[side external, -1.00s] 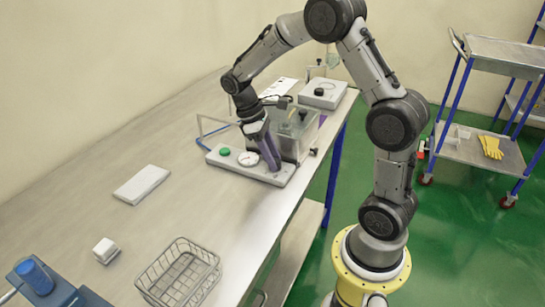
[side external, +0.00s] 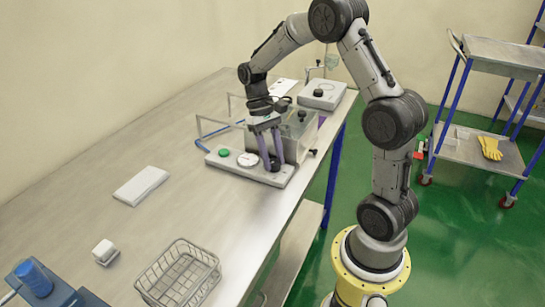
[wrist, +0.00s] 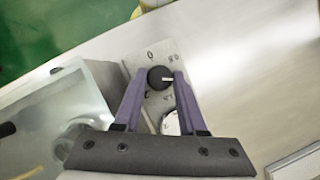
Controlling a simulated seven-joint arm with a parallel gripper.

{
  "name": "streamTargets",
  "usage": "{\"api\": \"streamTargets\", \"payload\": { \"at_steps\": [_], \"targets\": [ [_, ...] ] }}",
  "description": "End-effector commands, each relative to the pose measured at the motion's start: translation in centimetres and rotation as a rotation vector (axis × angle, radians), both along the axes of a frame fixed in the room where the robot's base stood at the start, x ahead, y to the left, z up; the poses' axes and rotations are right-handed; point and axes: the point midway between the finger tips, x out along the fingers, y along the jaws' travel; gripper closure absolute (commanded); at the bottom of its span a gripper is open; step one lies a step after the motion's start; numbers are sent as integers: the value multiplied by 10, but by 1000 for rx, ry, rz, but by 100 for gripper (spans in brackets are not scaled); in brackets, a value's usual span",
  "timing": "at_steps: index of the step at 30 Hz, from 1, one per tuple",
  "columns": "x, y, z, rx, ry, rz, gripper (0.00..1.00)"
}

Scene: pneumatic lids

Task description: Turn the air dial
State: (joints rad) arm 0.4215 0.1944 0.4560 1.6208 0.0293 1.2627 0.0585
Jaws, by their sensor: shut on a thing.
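The air dial is a round black knob (wrist: 158,77) with a white pointer line, which points right in the wrist view. It sits on the grey control panel (side external: 222,164), beside a "0" mark. My gripper (wrist: 161,76) points down over the panel, with one purple finger on each side of the knob, shut on it. In the side view my gripper (side external: 271,167) is at the panel's right part, and the fingers partly hide the knob (side external: 274,163).
A white gauge (side external: 246,159) and a green button (side external: 223,153) are left of my gripper. A clear box (side external: 299,140) stands close behind it. A wire basket (side external: 178,275) and a flat pale block (side external: 141,185) lie nearer. The table's middle is clear.

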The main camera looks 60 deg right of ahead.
Motion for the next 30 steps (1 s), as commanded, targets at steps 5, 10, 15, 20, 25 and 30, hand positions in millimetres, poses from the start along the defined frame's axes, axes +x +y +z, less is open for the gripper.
{"api": "streamTargets", "payload": {
  "at_steps": [5, 10, 15, 20, 25, 30],
  "targets": [
    [0, 0, 1, 0, 0, -27, 100],
    [0, 0, 1, 0, 0, -31, 100],
    [0, 0, 0, 0, -1, -30, 100],
    [0, 0, 0, 1, 0, -30, 42],
    [0, 0, 0, 0, 0, -29, 29],
    [0, -1, 0, -2, 1, -19, 29]
  ]
}}
